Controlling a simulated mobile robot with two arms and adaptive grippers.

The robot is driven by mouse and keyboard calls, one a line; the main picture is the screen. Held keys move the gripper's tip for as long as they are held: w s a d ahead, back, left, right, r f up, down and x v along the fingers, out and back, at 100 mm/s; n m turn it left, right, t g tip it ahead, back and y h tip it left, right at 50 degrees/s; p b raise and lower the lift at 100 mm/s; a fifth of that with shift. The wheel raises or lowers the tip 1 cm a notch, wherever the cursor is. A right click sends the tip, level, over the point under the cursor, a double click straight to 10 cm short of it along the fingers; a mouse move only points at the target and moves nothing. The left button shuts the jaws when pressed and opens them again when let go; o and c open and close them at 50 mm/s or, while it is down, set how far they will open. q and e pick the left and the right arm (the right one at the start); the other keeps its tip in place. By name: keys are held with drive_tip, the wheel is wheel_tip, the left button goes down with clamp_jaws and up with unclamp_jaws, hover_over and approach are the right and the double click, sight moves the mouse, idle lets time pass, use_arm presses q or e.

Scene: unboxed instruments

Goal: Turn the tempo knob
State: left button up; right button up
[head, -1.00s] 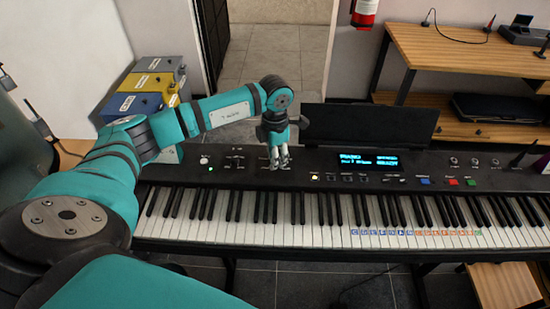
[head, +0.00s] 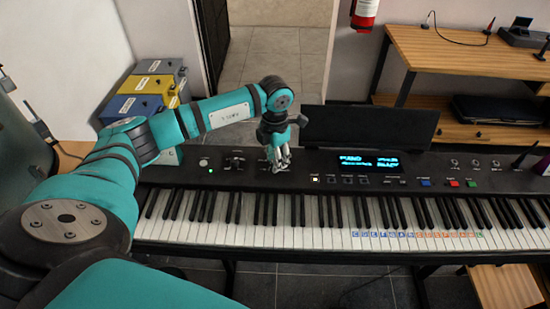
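A black digital keyboard (head: 230,176) stretches across the view, with a lit blue display (head: 368,163) on its panel. My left gripper (head: 279,166) points down at the panel left of the display, its fingertips at the panel surface. A small control sits at or under the fingertips, and the fingers hide most of it. I cannot make out whether this is the tempo knob, or whether the fingers grip it. The fingers look close together. My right gripper is not in view.
A black music stand (head: 370,127) rises behind the panel. Colored cases (head: 140,106) stand at the left by the wall. A wooden desk (head: 455,60) is at the right back, with a red extinguisher (head: 364,12) on the wall. Sliders and buttons flank the gripper.

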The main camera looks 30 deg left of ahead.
use_arm(q)
drive_tip(key=shift+o, duration=1.1)
wheel_tip(320, 180, up, 12)
